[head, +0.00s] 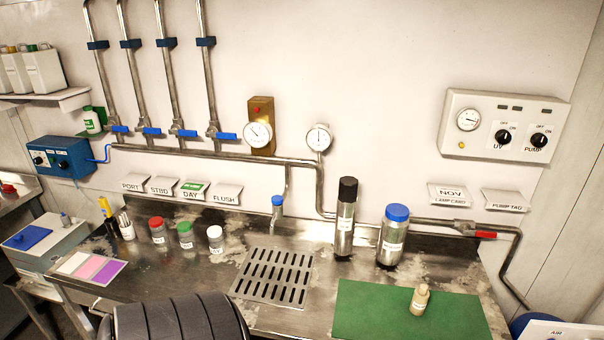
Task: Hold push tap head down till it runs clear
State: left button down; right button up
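The push tap (278,208) stands at the back of the steel counter, at the end of a thin pipe coming down from the wall. Its head is a small blue cap (278,200). A slotted drain grate (274,277) lies in the counter in front of it. Nothing touches the tap head, and no water stream can be made out. Neither my left nor my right gripper shows in the head view.
Small bottles with red, green and white caps (215,239) stand left of the grate. A green mat (375,312) holds a small beige bottle (420,299). Pipes with blue valve handles (226,136) line the wall.

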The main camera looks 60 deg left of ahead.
aim_at(277, 199)
jog(key=u, duration=2.05)
